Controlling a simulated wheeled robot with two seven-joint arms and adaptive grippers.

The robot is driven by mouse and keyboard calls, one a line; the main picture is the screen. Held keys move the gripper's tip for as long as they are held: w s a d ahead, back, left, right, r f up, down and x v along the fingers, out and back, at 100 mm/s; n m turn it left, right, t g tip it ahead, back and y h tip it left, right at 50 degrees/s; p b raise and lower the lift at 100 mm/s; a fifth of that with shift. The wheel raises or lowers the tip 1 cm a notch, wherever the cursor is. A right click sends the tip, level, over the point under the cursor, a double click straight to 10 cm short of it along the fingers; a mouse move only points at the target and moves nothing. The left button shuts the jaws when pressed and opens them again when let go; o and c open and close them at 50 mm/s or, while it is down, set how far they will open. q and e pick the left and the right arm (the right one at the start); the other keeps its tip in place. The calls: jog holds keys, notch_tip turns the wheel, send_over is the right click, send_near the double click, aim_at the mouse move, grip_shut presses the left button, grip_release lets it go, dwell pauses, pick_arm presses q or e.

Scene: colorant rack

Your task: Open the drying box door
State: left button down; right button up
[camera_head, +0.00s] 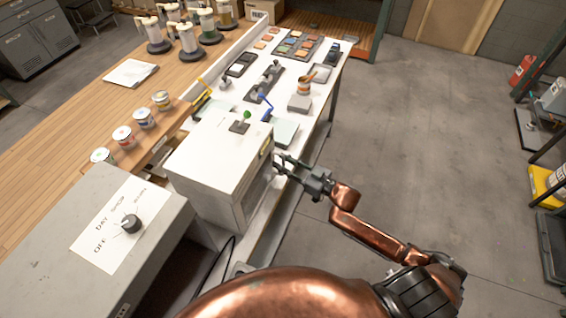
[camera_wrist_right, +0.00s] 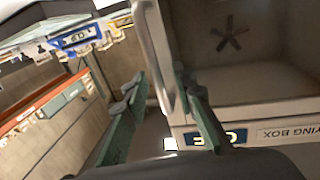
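The drying box (camera_head: 212,160) is a white box on the bench; in the right wrist view its label (camera_wrist_right: 285,133) reads upside down. A dark fan shape (camera_wrist_right: 231,33) shows inside its front; I cannot tell whether through a window or an opening. A pale bar-like handle (camera_wrist_right: 158,55) runs along the front's edge. My right gripper (camera_head: 279,164) is at the box's right-hand side. In the right wrist view its fingers (camera_wrist_right: 164,78) are apart, with the handle between or just beyond their tips; contact is unclear. My left gripper is out of view.
Small paint cans (camera_head: 145,119) stand on the wooden counter beside the box.

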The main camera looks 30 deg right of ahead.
jog(key=shift+c, duration=0.4)
grip_shut()
